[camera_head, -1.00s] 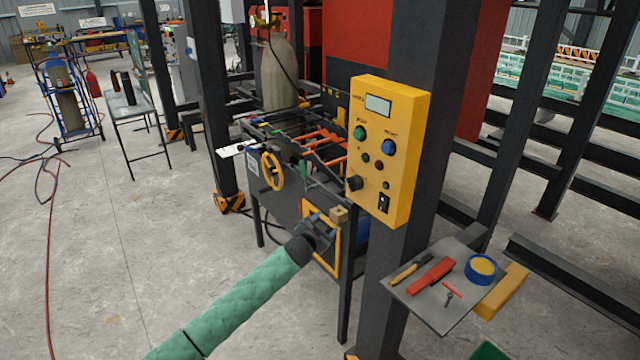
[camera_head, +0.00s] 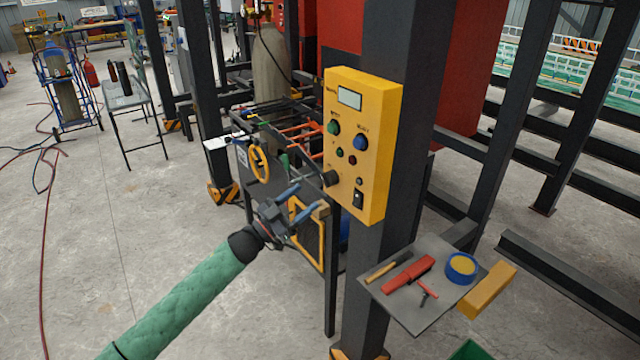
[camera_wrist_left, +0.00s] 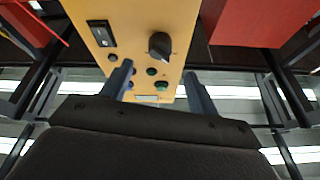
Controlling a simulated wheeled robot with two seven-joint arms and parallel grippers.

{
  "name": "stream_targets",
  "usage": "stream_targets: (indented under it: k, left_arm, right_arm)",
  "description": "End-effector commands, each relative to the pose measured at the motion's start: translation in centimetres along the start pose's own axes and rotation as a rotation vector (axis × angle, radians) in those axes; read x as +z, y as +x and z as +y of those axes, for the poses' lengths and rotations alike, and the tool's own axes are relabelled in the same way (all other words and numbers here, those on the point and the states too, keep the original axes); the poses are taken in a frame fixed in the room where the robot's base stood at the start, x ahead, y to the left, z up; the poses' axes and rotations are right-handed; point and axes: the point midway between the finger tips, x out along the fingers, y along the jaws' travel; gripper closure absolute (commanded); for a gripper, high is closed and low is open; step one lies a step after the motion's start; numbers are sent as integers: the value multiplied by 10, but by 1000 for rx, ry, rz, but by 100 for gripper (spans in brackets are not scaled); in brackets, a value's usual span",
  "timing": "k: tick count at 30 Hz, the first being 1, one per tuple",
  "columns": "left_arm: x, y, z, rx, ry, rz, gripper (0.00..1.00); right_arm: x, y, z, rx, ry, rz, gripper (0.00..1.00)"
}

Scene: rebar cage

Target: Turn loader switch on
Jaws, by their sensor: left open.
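The yellow control box (camera_head: 362,150) is fixed to a dark column. It has a small display, a green and a blue button, small dark buttons, a black knob (camera_head: 331,178) and a black rocker switch (camera_head: 358,199) low on its face. My left gripper (camera_head: 308,198) is open and empty, to the left of the box's lower part and apart from it. In the left wrist view the box face lies beyond the spread fingers (camera_wrist_left: 160,85), with the rocker switch (camera_wrist_left: 101,33) at upper left and the knob (camera_wrist_left: 160,45) near the middle. My right gripper is not visible.
A grey tray (camera_head: 420,290) with a red tool and a blue-rimmed roll juts out below the box. A machine table with a yellow handwheel (camera_head: 259,164) stands behind my left gripper.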

Motion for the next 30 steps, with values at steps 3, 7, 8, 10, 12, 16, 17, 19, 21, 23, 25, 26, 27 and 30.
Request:
stream_targets:
  k: [3,7,8,10,12,16,17,19,21,23,25,26,27,30]
  left_arm:
    - [-2,8,0,-1,-5,1,40]
    - [-3,22,-1,-2,-4,1,40]
    - [-4,25,-1,-2,-4,1,40]
    - [-3,33,-1,-2,-3,0,40]
    - [-3,42,-1,-3,-3,0,40]
    - [-3,55,-1,-3,-2,0,40]
    - [-3,60,-2,-3,-2,0,40]
    - [-3,66,-1,-3,-1,0,40]
    - [-1,71,-1,-3,-2,-1,40]
    - [-1,74,-1,-3,-2,-1,40]
    - [0,76,-1,-3,-2,-1,40]
    - [0,77,-1,-3,-2,-1,40]
    - [0,77,0,-3,-2,-1,40]
    - [0,78,0,-3,-2,-1,40]
  right_arm:
    - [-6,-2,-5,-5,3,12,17]
    - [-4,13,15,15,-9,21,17]
    - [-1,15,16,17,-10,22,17]
    - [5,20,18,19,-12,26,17]
    - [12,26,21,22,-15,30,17]
    - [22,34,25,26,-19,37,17]
    - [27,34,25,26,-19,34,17]
    - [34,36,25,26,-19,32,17]
    - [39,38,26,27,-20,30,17]
    - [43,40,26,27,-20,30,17]
    - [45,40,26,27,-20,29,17]
    - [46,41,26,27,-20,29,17]
    - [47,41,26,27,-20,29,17]
    - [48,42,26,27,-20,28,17]
